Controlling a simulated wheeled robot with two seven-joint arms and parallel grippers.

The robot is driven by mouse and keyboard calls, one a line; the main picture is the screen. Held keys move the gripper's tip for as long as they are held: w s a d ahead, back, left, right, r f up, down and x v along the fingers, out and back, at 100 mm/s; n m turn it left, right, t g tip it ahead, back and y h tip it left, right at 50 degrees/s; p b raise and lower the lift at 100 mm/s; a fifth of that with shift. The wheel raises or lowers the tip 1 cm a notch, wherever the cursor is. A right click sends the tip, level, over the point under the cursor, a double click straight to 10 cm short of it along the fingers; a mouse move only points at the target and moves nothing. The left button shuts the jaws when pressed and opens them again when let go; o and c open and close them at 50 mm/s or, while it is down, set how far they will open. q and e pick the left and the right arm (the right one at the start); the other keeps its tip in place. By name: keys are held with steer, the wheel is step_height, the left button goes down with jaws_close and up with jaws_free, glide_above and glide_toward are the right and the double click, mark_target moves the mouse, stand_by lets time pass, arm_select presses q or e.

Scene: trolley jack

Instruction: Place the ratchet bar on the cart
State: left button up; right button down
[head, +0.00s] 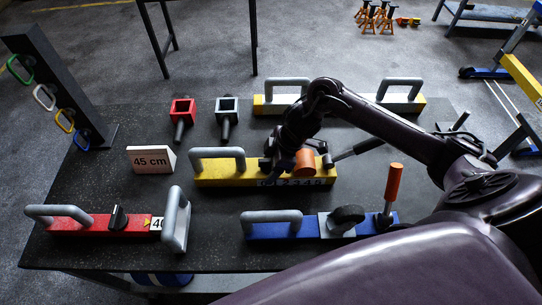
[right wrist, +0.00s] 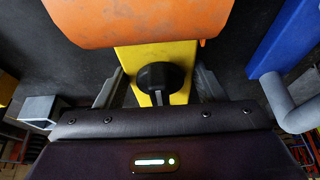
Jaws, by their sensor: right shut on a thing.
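A yellow bar (head: 235,178) with a grey handle at its left end and numbers on its front lies on the dark-topped table (head: 120,235). It carries an orange cylinder (head: 305,162) and a dark lever. My right gripper (head: 272,163) is at the bar's middle, shut on it. In the right wrist view the fingers (right wrist: 160,88) lie on both sides of the yellow bar (right wrist: 183,55), with a black knob (right wrist: 160,75) between them and the orange cylinder (right wrist: 140,20) just beyond. I cannot tell which bar is the ratchet bar. My left gripper is out of view.
A red bar (head: 85,227) and a blue bar (head: 268,230) lie nearer. A "45 cm" sign (head: 152,160), two socket pieces (head: 182,108) and a post with coloured rings (head: 60,90) stand around. A blue trolley (head: 520,130) is at right.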

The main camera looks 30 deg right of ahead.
steer(key=shift+w+f, duration=0.1)
steer(key=shift+f, duration=0.05)
steer(key=shift+c, duration=1.6)
jaws_free()
steer(key=shift+f, duration=0.1)
steer(key=v, duration=1.2)
steer(key=shift+b, duration=0.45)
